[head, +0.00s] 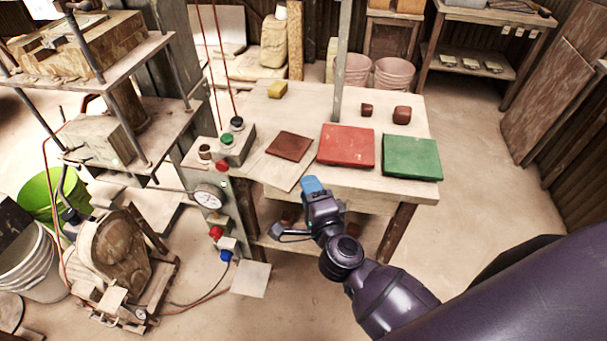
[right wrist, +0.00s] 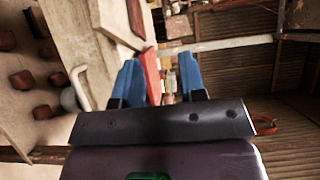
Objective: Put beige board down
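A thin beige board (head: 282,172) lies on the table, its near corner reaching the front edge. A dark brown square tile (head: 289,146) lies on its far part. My right gripper (head: 312,184), with blue fingertips, is in front of the table edge, just right of the board's near corner and apart from it. In the right wrist view its two blue fingers (right wrist: 160,82) stand apart with no board between them; a pale board (right wrist: 115,22) shows beyond, to the upper left. My left gripper is not in view.
A red slab (head: 346,146) and a green slab (head: 412,157) lie right of the board on the table (head: 300,103). A control box with buttons (head: 232,143) and a gauge (head: 208,197) stand left. A metal post (head: 342,60) rises behind. A pale square panel (head: 251,279) is low by the column.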

